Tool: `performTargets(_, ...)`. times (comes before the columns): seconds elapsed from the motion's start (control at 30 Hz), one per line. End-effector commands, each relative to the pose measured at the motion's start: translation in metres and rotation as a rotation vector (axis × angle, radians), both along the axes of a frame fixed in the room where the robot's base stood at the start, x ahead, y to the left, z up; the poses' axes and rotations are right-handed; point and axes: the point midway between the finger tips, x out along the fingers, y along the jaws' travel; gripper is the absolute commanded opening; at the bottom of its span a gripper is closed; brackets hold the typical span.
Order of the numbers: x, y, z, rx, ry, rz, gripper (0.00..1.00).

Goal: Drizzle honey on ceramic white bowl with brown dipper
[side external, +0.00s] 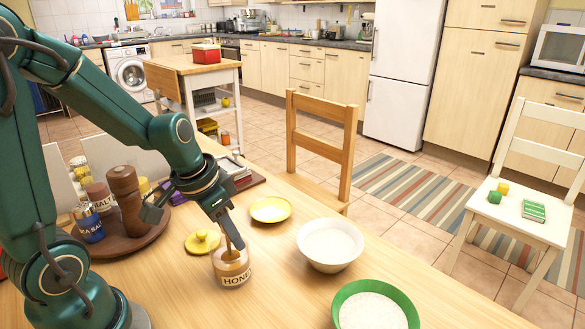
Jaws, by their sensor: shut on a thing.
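The honey pot (232,270), labelled HONEY, stands on the wooden table below my gripper (226,222). My gripper points down and is shut on the brown dipper (234,248), whose thin stick runs down into the pot's open mouth. The dipper's head is hidden inside the pot. The ceramic white bowl (330,262) stands to the right of the pot, apart from it, with pale contents. A yellow lid (203,241) with a knob lies on the table just behind and left of the pot.
A yellow plate (271,219) lies behind the pot. A green bowl (408,302) with white grains stands at the front right. At left, a round wooden tray (112,250) holds a brown pepper mill (127,197) and several jars. A wooden chair (318,145) stands behind the table.

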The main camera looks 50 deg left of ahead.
Motion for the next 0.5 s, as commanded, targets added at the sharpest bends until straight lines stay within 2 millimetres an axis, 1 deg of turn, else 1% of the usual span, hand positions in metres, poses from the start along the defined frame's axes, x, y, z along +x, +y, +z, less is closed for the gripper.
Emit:
performTargets(0.03, -0.005, -0.001, -0.004, -0.005, 0.020, -0.004, 0.00)
performTargets(0.17, -0.005, -0.001, -0.003, -0.004, 0.019, -0.005, 0.00)
performTargets(0.27, -0.003, -0.001, 0.003, -0.005, 0.015, -0.006, 0.00)
performTargets(0.5, -0.002, 0.000, 0.026, -0.001, 0.006, -0.003, 0.00)
